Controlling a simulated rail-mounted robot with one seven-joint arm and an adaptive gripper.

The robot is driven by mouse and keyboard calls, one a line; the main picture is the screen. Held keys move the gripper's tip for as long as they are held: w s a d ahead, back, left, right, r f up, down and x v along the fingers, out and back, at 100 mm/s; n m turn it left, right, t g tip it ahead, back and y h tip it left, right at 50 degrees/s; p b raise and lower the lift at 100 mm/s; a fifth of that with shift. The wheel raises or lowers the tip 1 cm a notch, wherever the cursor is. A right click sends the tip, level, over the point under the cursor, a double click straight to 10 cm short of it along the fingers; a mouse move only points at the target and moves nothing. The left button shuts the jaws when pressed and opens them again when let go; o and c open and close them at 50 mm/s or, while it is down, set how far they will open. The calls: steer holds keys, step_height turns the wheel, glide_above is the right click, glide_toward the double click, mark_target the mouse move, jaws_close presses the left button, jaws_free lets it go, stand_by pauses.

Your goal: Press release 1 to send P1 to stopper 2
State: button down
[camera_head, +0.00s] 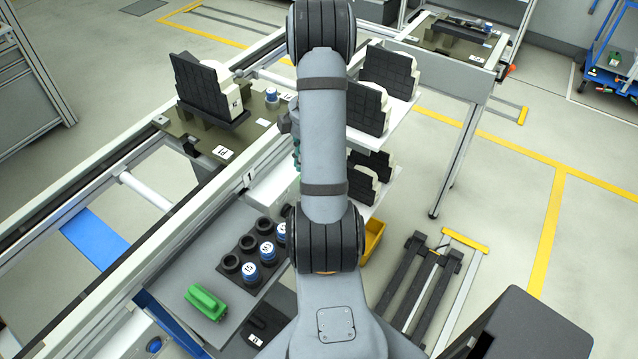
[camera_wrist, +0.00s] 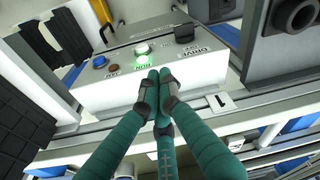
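A white control box (camera_wrist: 205,66) fills the upper middle of the wrist view. It carries a blue button (camera_wrist: 99,61), a pale button (camera_wrist: 142,48) above a lit green patch, and a black knob (camera_wrist: 184,33); I cannot tell which is release 1. My gripper (camera_wrist: 157,84) has its teal fingers together, with nothing seen between them, in front of the box below the green patch. I cannot tell whether it touches. Pallet P1 (camera_head: 193,139) sits on the line at left in the head view, bearing a black fixture with a white part. My arm hides most of the gripper there.
A rail with a "1" label (camera_wrist: 221,101) runs below the box. A shelf with blue-capped parts in black holders (camera_head: 250,272) and a green block (camera_head: 206,301) lies left of my arm. Black-and-white fixtures (camera_head: 388,72) stand on a rack to the right. Another pallet (camera_head: 455,42) is farther back.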

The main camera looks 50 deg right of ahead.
steer(key=s+d+f+m+t+y+b, duration=0.2)
steer(key=s+d+f+m+b, duration=0.45)
steer(key=s+f+m, duration=0.7)
steer(key=w+d+n+t+h, duration=0.1)
steer(key=d+n, duration=0.3)
steer(key=n, duration=1.3)
steer(key=w+d+n+t+h, duration=0.1)
steer(key=d+n+t, duration=0.3)
steer(key=n, duration=1.4)
steer(key=shift+w+b, duration=0.25)
steer(key=shift+b, duration=0.15)
steer(key=shift+w, duration=0.1)
steer(key=w+a, duration=0.1)
steer(key=w, duration=0.7)
steer(key=shift+w+a+b, duration=0.25)
steer(key=shift+b, duration=0.15)
steer(key=shift+w, duration=0.1)
